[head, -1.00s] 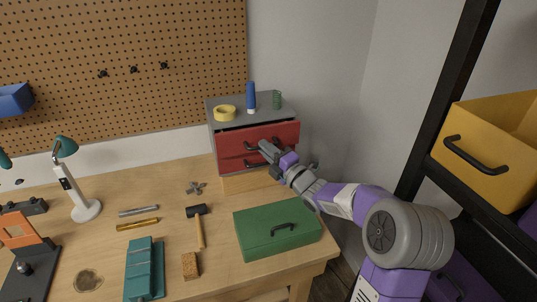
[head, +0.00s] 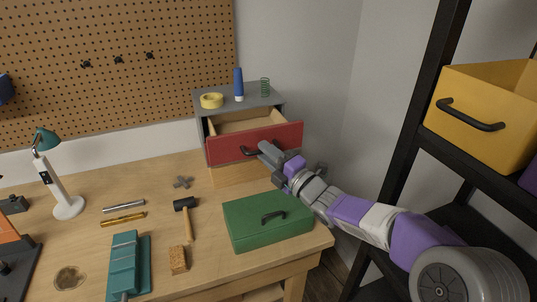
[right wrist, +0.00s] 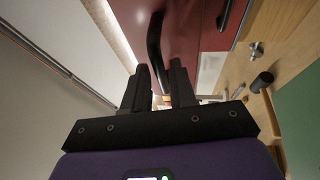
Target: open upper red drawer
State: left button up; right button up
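The upper red drawer (head: 228,149) stands pulled out of the grey cabinet (head: 199,104) at the back of the workbench. Its light wooden inside (head: 245,122) shows and looks empty. My right gripper (head: 264,148) is at the dark handle (head: 249,152) on the drawer front. My left gripper is not in view.
A yellow tape roll (head: 211,100), a blue bottle (head: 239,85) and a green spring (head: 265,87) stand on the cabinet. A green box (head: 250,228) lies below my right arm. A dark shelf with a yellow bin (head: 490,90) stands at the right.

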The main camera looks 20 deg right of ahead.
jog(key=shift+o, duration=0.9)
jog(key=v, duration=0.7)
jog(key=shift+s, duration=0.3)
jog(key=shift+d, duration=0.1)
